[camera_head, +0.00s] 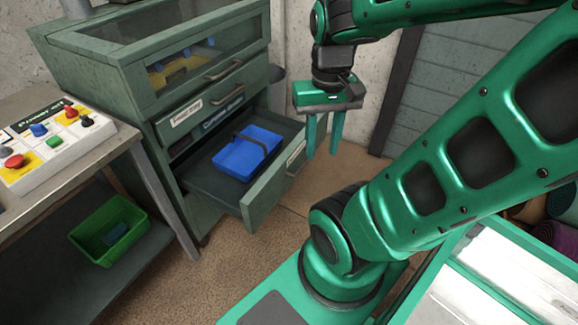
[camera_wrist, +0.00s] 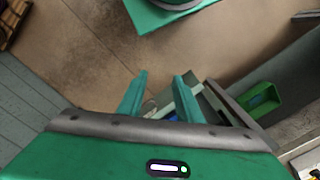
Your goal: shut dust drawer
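The lower drawer (camera_head: 268,192) of the green cabinet (camera_head: 140,80) is pulled well out; its front label is too small to read. A blue bin (camera_head: 236,163) with a dark handle sits inside it. In the wrist view the open fingers (camera_wrist: 160,78) show, with part of the drawer front (camera_wrist: 187,98) beyond the right finger.
The drawer above (camera_head: 205,100) is shut. A metal table at left bears a control panel (camera_head: 50,145) with coloured buttons; a green crate (camera_head: 110,228) stands on its lower shelf. Brown floor (camera_head: 190,280) is free in front of the cabinet. A grey slatted panel (camera_head: 450,70) stands behind my arm.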

